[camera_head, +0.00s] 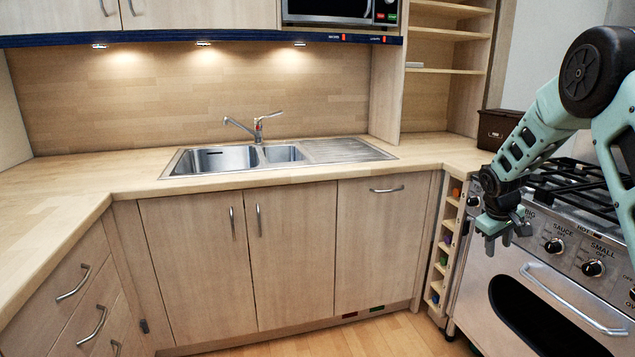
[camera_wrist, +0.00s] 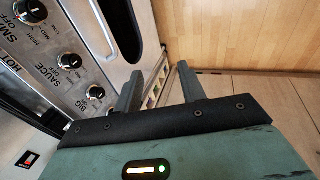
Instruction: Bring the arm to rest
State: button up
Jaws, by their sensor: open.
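My gripper (camera_head: 499,238) hangs in front of the left end of the range cooker (camera_head: 530,262), close to its knobs, at the right of the head view. In the wrist view my gripper (camera_wrist: 158,88) has its two grey fingers apart, with nothing between them. The wrist view shows the cooker's knob panel (camera_wrist: 48,45) on the left. I see no contact between the fingers and the cooker.
A narrow rack (camera_head: 446,240) with small coloured items stands between the cooker and the wooden cabinets (camera_head: 290,255). The sink (camera_head: 235,158) is in the counter at the back. A dark box (camera_head: 497,128) sits on the counter near the cooker. The floor in front is clear.

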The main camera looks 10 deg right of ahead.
jog(key=s+a+r+n+y+p, duration=0.1)
jog(key=s+a+r, duration=0.3)
jog(key=a, duration=0.7)
jog(key=s+a+r+n+y+p, duration=0.1)
jog(key=s+a+r+y, duration=0.2)
jog(key=a, duration=0.9)
jog(key=s+a+r+n+p, duration=0.15)
jog(key=s+a+r, duration=0.3)
jog(key=a, duration=0.65)
jog(key=s+a+r+n+p, duration=0.1)
jog(key=s+a, duration=0.2)
jog(key=s, duration=0.5)
jog(key=s+a+n+g, duration=0.1)
jog(key=s+a, duration=0.3)
jog(key=s, duration=0.3)
jog(key=s+a+r+n+p, duration=0.1)
jog(key=s+a, duration=0.2)
jog(key=s, duration=0.5)
jog(key=shift+s+a+r+p, duration=0.2)
jog(key=shift+s+r+p, duration=0.15)
jog(key=shift+c, duration=0.4)
